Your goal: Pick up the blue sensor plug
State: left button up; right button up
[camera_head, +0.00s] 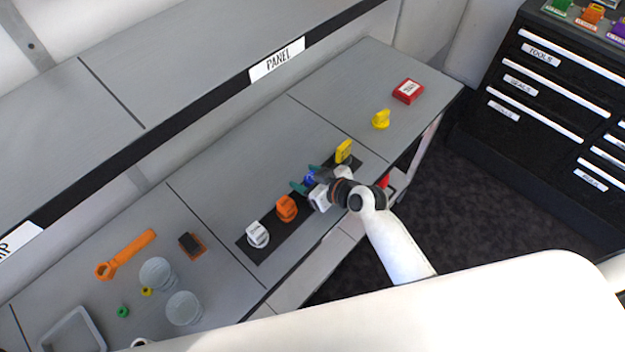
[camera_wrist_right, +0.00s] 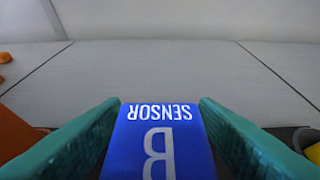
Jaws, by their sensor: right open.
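The blue sensor plug (camera_head: 309,180) stands on the dark strip on the bench, between an orange plug and a yellow plug, partly hidden by my right gripper. In the right wrist view the plug (camera_wrist_right: 160,140) shows its blue face with "SENSOR" and "B" in white, upside down. My right gripper (camera_head: 306,179) is open, with one green finger on each side of the plug. In the wrist view the fingers (camera_wrist_right: 160,115) flank the blue face closely; I cannot tell whether they touch it. My left gripper is not in view.
On the dark strip (camera_head: 254,249) are an orange plug (camera_head: 286,208), a white plug (camera_head: 257,234) and a yellow plug (camera_head: 344,151). A yellow knob (camera_head: 381,119) and red box (camera_head: 408,91) sit farther right.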

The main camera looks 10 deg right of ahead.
jog(key=shift+c, duration=0.4)
jog(key=c, duration=1)
notch_tip(320, 180, up, 9)
jog(key=shift+r, duration=0.15)
notch_tip(320, 180, up, 6)
jog(key=p, duration=0.4)
jog(key=shift+p, duration=0.3)
